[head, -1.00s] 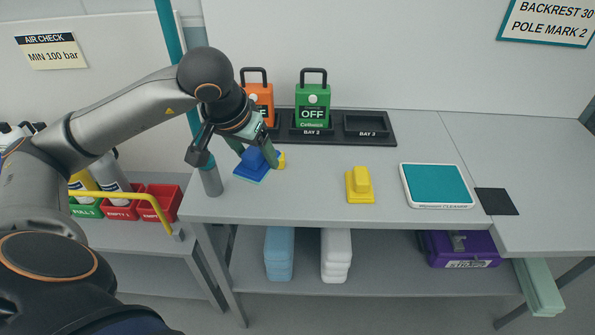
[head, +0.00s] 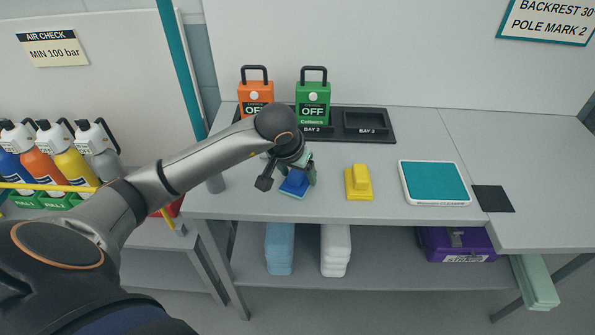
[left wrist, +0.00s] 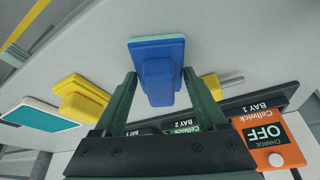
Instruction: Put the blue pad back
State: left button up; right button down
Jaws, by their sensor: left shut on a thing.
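The blue pad (head: 293,184), a block with a raised grip and a lighter layer underneath, is in my left gripper (head: 297,176) over the front left of the bench. In the left wrist view the pad (left wrist: 160,62) sits between the two green fingers (left wrist: 160,84), which are shut on its raised grip. I cannot tell whether its underside touches the bench. A yellow pad (head: 359,183) of similar shape stands to its right, apart from it. A white-rimmed teal tray labelled cleaner (head: 434,183) lies further right. My right gripper is not in view.
A black bay rack (head: 388,120) holds an orange unit (head: 254,98) and a green unit (head: 313,104) at the back; its right bay is empty. A dark square mat (head: 493,198) lies right of the tray. Colored bottles (head: 70,160) stand left. The front middle of the bench is clear.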

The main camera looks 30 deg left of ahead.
pick_arm(q)
jog(key=shift+f, duration=0.2)
jog(key=o, duration=1.1)
jog(key=shift+o, duration=0.2)
jog(key=v, duration=1.2)
jog(key=shift+r, duration=0.2)
